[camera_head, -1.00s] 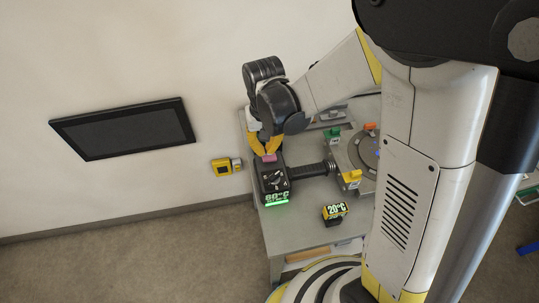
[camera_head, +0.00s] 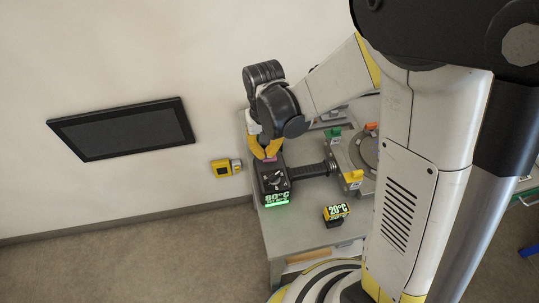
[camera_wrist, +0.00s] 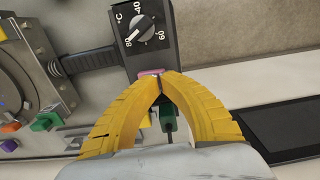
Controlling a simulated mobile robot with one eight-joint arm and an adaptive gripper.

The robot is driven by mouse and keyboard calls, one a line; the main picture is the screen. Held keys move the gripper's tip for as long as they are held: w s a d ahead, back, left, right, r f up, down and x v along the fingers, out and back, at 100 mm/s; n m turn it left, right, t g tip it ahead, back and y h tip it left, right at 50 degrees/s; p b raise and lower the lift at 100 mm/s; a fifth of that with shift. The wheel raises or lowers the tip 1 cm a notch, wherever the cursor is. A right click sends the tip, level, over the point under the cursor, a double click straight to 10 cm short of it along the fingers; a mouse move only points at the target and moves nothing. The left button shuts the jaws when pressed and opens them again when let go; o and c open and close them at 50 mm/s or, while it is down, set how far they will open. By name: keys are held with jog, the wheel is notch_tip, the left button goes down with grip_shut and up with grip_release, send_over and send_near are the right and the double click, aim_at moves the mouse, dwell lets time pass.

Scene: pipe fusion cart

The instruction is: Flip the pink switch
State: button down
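My gripper (camera_head: 268,152) has yellow fingers, which meet at the tips in the wrist view (camera_wrist: 161,78). The tips are at the switch and partly cover it; contact is not clear. Nothing shows gripped between them.
A black ribbed handle (camera_head: 312,170) joins the box to a round grey machine with green, orange and yellow parts. A 20°C block (camera_head: 336,213) stands on the grey cart top (camera_head: 300,235). A yellow box (camera_head: 226,167) and a dark screen (camera_head: 122,128) are on the wall.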

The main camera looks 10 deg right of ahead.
jog(key=shift+f+b, duration=0.6)
jog(key=shift+f, duration=0.15)
jog(key=shift+r, duration=0.1)
jog(key=shift+r+p, duration=2.45)
jog(key=shift+r, duration=1.05)
jog(key=s+d+r+t+b, duration=0.2)
jog(key=s+d+t+b, duration=0.5)
jog(key=s+d+b, duration=0.2)
jog(key=s+b, duration=0.2)
jog(key=b, duration=0.1)
jog(key=shift+d+r+b, duration=0.25)
jog(key=shift+b, duration=0.1)
